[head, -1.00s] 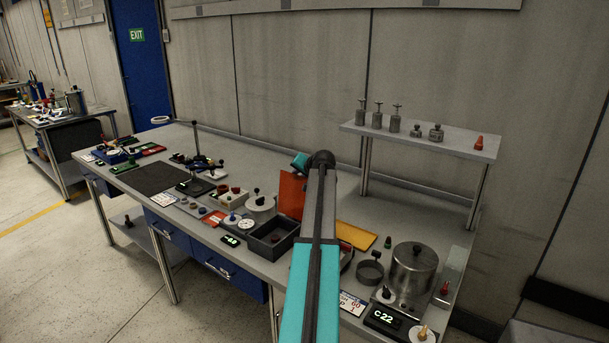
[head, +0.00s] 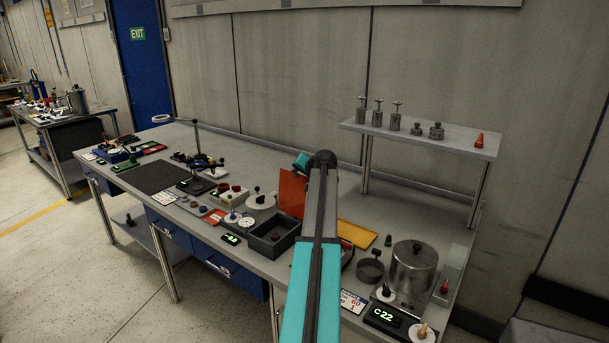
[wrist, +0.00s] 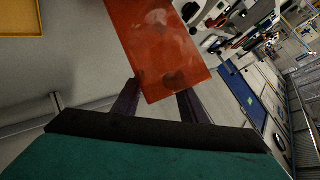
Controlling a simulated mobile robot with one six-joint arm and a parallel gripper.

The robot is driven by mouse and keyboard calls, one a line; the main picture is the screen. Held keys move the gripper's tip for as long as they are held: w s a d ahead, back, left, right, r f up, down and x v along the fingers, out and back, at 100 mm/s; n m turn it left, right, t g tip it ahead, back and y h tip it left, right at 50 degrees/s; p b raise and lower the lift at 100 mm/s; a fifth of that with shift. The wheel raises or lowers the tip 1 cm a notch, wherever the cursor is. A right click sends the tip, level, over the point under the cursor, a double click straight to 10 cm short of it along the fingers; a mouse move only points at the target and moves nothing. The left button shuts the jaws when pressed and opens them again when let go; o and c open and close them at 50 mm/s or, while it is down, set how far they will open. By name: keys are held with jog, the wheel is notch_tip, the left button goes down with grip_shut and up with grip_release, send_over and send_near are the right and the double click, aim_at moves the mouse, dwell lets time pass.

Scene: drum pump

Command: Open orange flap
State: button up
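The orange flap (head: 291,193) stands raised, roughly upright, behind the dark open box on the workbench in the head view. My arm hides its right side. In the wrist view the orange flap (wrist: 165,45) fills the upper middle, a flat panel with its near edge at the fingertips. My gripper (wrist: 157,92) has its two dark fingers spread apart, with the flap's near corner between or just beyond their tips. I cannot tell whether they touch it. In the head view my arm hides the fingers.
A dark box (head: 272,238) stands left of my arm, and a yellow plate (head: 356,235) lies right of it. A steel pot (head: 413,265) stands at the right. A raised shelf (head: 440,140) holds several weights. The bench's back strip is mostly clear.

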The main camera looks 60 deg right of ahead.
jog(key=shift+a+f, duration=0.2)
jog(key=shift+f, duration=0.1)
jog(key=shift+s+a+r+b, duration=0.25)
jog(key=shift+r+b, duration=0.05)
jog(key=b+v, duration=0.3)
jog(key=v, duration=1)
jog(key=shift+d+r, duration=0.2)
jog(key=shift+d, duration=0.05)
jog(key=shift+s, duration=0.1)
